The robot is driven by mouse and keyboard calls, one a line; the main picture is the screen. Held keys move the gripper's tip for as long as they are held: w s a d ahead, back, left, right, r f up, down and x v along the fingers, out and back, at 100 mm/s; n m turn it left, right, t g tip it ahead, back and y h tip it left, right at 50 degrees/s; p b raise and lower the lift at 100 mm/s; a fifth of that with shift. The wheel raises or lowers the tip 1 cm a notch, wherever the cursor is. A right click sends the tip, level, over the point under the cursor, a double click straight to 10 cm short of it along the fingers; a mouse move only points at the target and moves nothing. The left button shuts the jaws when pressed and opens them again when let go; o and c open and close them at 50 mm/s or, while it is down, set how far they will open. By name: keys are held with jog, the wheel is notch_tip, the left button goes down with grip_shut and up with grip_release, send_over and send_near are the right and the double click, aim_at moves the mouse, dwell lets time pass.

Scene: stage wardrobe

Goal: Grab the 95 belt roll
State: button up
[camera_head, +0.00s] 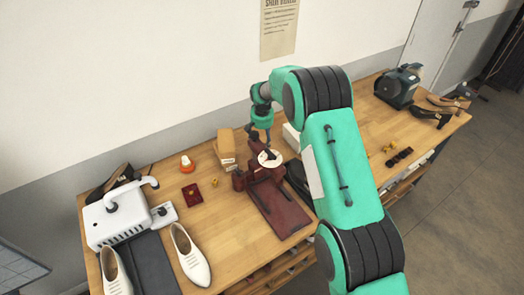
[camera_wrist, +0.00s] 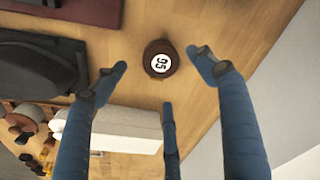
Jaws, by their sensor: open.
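The 95 belt roll (camera_wrist: 160,60) is a round brown roll with a white label reading 95. It lies on the wooden table in the upper middle of the wrist view. My gripper (camera_wrist: 157,63) is open and empty, its blue fingers spread, with the roll showing between the left and right fingertips. I cannot tell how far above the roll they are. In the head view my gripper (camera_head: 262,137) points down over the back of the table, and I cannot make out the roll clearly there.
A white box (camera_wrist: 118,128) and a black object (camera_wrist: 38,62) lie close to the roll. A dark red press-like device (camera_head: 280,208) stands in front of my gripper. Brown boxes (camera_head: 226,147) are at its left. The wall is close behind.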

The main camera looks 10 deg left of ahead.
jog(key=shift+f, duration=0.3)
jog(key=shift+f, duration=0.15)
jog(key=shift+w+a+f, duration=0.1)
jog(key=shift+w+f, duration=0.1)
jog(key=shift+f, duration=1.05)
jog(key=shift+w+a+f, duration=0.1)
jog(key=shift+w+f, duration=0.05)
jog(key=shift+f, duration=1.05)
jog(key=c, duration=1.3)
jog(key=shift+r, duration=5.05)
